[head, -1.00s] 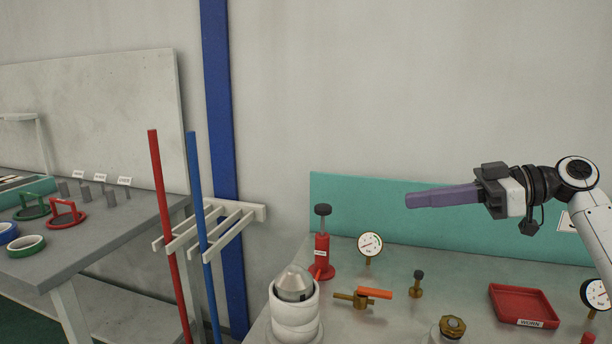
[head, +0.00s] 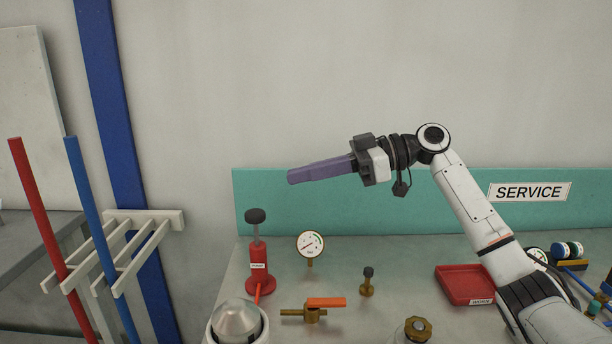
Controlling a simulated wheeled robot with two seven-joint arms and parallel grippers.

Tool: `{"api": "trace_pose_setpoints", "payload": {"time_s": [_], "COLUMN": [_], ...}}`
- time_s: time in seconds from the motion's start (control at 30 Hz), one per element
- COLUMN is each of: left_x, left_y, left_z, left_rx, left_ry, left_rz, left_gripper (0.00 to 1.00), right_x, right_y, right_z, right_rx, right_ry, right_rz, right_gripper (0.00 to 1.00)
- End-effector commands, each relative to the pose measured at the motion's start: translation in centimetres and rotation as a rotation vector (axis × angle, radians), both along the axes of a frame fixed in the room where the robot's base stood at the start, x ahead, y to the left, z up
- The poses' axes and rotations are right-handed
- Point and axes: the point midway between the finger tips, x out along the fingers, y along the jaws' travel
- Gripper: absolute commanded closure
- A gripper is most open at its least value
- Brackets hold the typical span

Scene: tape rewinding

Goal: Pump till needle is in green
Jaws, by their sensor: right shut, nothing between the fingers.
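The red hand pump (head: 258,272) stands upright on the left of the service bench, with a dark round knob (head: 255,216) on top of its rod. The white round gauge (head: 311,245) stands just right of it. Its needle points to the lower left, and a green band shows at the upper right of the dial. My right gripper (head: 290,177) is shut and empty, its long purple fingers pointing left, above the gauge and pump and apart from both. My left gripper is out of view.
A brass valve with an orange lever (head: 326,302) and a small brass fitting with a dark knob (head: 367,282) stand near the gauge. A red tray (head: 465,284) lies to the right. A rack (head: 120,245) with red and blue poles is at left.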

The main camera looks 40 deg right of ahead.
Motion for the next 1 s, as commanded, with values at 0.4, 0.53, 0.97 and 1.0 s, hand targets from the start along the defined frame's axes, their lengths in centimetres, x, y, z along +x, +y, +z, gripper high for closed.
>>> {"api": "trace_pose_setpoints", "payload": {"time_s": [0.4, 0.53, 0.97, 1.0], "left_x": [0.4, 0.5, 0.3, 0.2], "left_y": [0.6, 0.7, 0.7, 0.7], "left_z": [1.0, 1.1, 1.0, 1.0], "left_rx": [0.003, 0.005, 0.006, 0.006], "left_ry": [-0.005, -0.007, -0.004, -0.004], "left_rz": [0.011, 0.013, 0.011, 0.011], "left_gripper": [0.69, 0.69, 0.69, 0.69], "right_x": [4.0, 4.0, 4.0, 4.0], "right_y": [5.4, 5.4, 5.3, 5.3], "right_z": [-3.4, -4.8, -5.7, -5.7], "right_rx": [0.0, 0.001, 0.0, 0.0], "right_ry": [0.006, 0.003, 0.0, 0.0], "right_rz": [-0.001, -0.001, 0.0, 0.0], "right_gripper": [1.0, 1.0, 1.0, 1.0]}}
